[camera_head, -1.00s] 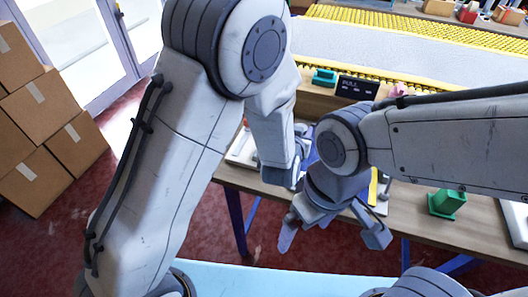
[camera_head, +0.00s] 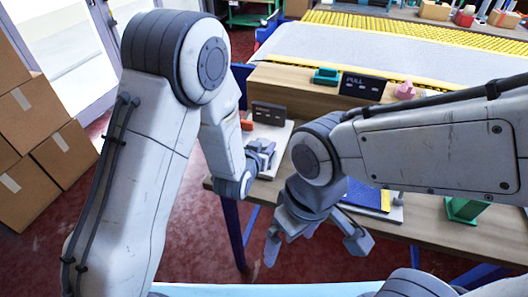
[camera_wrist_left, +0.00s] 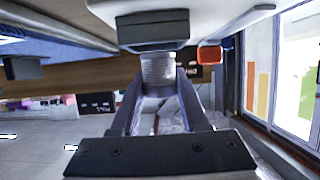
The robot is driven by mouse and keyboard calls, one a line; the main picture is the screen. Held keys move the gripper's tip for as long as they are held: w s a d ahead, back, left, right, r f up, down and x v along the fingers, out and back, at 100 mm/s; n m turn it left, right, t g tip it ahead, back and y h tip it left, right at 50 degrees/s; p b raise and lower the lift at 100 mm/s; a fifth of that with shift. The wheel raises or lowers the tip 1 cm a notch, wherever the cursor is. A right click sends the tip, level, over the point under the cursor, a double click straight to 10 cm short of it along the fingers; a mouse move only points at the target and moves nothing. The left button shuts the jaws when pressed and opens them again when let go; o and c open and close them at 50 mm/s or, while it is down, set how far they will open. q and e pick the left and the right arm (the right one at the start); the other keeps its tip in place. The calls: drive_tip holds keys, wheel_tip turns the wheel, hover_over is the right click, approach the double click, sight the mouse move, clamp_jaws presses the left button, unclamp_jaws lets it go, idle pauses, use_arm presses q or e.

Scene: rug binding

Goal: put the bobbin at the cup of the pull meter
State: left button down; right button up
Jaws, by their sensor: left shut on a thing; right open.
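My left gripper (camera_head: 262,153) is over the white board (camera_head: 278,136) at the table's left end. It is shut on a pale ribbed cylinder, which looks like the bobbin (camera_wrist_left: 158,70); in the head view the fingers hide it. A dark grey block (camera_wrist_left: 152,30) shows just above the cylinder in the wrist view; I cannot tell if they touch. A dark panel marked PULL (camera_head: 362,86) stands at the back of the table. I cannot make out the meter's cup. My right gripper (camera_head: 316,242) is open and empty in front of the table edge.
A small dark panel (camera_head: 268,113) and an orange block (camera_head: 246,125) are close to my left gripper. A teal block (camera_head: 326,76) and a pink piece (camera_head: 404,89) flank the PULL panel. A green block (camera_head: 463,208) stands at the right. Cardboard boxes (camera_head: 38,113) are stacked at the left.

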use_arm(q)
drive_tip(key=shift+f, duration=0.55)
drive_tip(key=shift+r, duration=0.15)
drive_tip(key=shift+f+b, duration=0.55)
use_arm(e)
drive_tip(key=shift+f, duration=0.9)
use_arm(q)
drive_tip(key=shift+f, duration=0.1)
use_arm(e)
drive_tip(key=shift+f, duration=0.15)
use_arm(q)
drive_tip(key=shift+c, duration=2)
unclamp_jaws()
